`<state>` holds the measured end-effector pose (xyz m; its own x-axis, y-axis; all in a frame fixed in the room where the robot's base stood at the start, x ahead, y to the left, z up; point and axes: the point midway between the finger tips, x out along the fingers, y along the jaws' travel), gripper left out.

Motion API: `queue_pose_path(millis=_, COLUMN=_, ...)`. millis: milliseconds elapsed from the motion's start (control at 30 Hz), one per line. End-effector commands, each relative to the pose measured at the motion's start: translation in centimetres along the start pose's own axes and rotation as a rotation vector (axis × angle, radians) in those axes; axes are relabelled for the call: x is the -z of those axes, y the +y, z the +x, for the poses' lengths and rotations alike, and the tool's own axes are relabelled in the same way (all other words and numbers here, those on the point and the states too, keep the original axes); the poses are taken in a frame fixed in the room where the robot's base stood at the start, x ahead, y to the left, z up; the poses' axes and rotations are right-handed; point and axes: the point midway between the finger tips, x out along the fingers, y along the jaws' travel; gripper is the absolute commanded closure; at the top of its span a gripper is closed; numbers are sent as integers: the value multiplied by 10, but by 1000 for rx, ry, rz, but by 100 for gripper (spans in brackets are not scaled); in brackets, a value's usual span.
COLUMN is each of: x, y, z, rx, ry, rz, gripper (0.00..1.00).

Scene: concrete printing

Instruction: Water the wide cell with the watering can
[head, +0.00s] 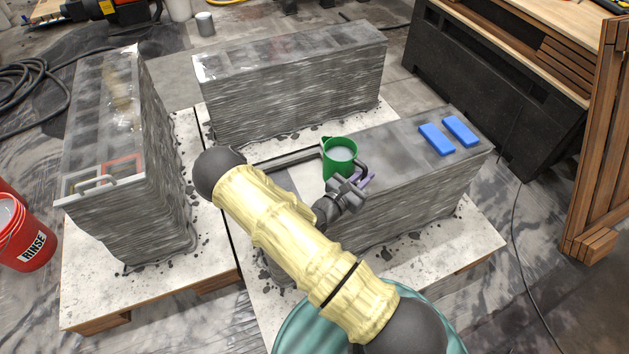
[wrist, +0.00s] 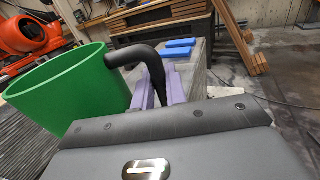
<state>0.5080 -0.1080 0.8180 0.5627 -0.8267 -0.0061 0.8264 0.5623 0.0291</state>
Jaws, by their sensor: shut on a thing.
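The watering can is a green tub (head: 340,160) with a dark curved handle, seen over the printed block on the right. Its inside looks pale grey in the head view. The can also fills the left of the wrist view (wrist: 62,92), with its dark handle (wrist: 135,55) on the right side. My gripper (head: 358,181) is shut on this handle; its purple fingers (wrist: 160,88) lie either side of it. The can looks roughly upright. I cannot tell whether it touches the block. I cannot make out which cell is the wide cell.
Two blue blocks (head: 448,135) lie on the right printed block (head: 405,150). Other printed blocks stand at the back (head: 290,85) and left (head: 125,170); the left one carries white and red frames (head: 122,168). A red RINSE bucket (head: 25,235) stands far left.

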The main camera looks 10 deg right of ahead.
Motion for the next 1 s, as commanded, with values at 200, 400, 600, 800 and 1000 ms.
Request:
queue_pose_path(millis=200, x=24, y=-20, z=-2, rx=211, ry=-10, rz=6, gripper=100)
queue_pose_path(millis=400, x=44, y=-31, z=-10, rx=346, ry=-14, rz=5, gripper=100)
queue_pose_path(millis=600, x=52, y=-35, z=-14, rx=401, ry=-17, rz=4, gripper=100)
queue_pose_path(millis=800, x=52, y=-36, z=-14, rx=403, ry=-18, rz=3, gripper=100)
queue_pose_path(millis=1000, x=52, y=-35, z=-14, rx=402, ry=-20, rz=0, gripper=100)
